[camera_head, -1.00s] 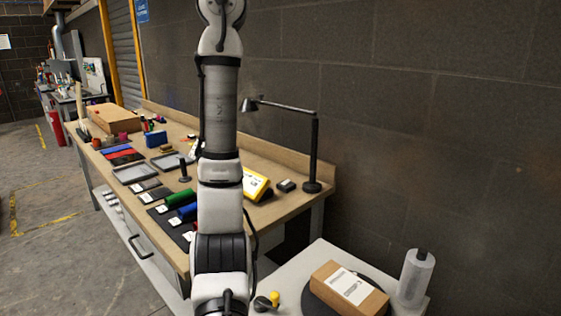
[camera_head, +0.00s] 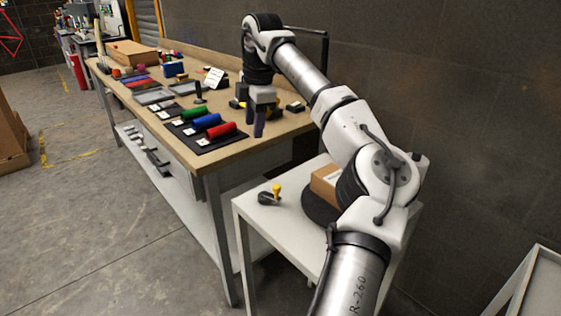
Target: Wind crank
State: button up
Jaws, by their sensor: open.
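A dark crank (camera_head: 268,198) with a yellow knob (camera_head: 276,189) is on the light grey side table (camera_head: 246,210), near its left front corner. The black turntable (camera_head: 316,207) is to its right and carries a cardboard box (camera_head: 326,184). My arm hides much of the box and turntable. My gripper (camera_head: 255,129) is open, fingers pointing down, above the right front part of the wooden workbench (camera_head: 240,150). In the picture it is above and left of the crank, clearly apart from it. Nothing shows between the fingers.
A lamp (camera_head: 326,60) stands behind my arm.

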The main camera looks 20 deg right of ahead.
jog(key=m+g, duration=0.2)
send_near(277, 185)
jog(key=shift+h, duration=0.4)
jog(key=f, duration=0.5)
jog(key=a+f, duration=0.1)
jog(key=f, duration=0.2)
jog(key=shift+s+f+p, duration=0.15)
jog(key=shift+f+p, duration=0.2)
jog(key=shift+c, duration=0.3)
grip_shut()
jog(key=shift+d+n, duration=0.15)
jog(key=shift+n, duration=0.25)
